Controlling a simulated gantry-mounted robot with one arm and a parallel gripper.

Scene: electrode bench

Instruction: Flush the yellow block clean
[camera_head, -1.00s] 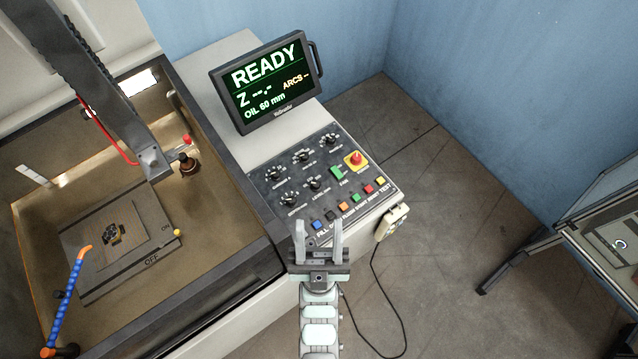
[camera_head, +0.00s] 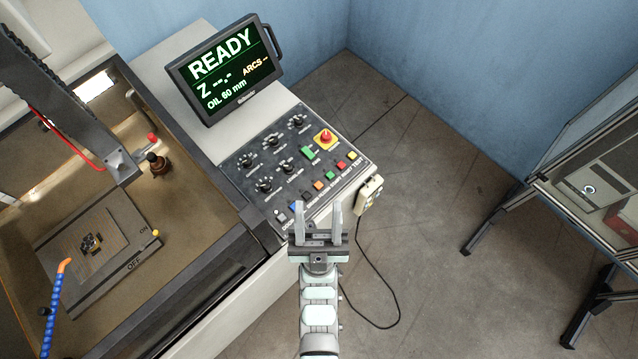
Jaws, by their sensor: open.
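The control panel (camera_head: 271,170) has knobs, coloured buttons and a red stop button (camera_head: 325,137). The monitor (camera_head: 226,68) reads READY and OIL 60 mm. A dark machine head (camera_head: 75,110) hangs over the tank. A pendant (camera_head: 370,194) trails a cable. A framed cabinet stands right; floor between is clear.

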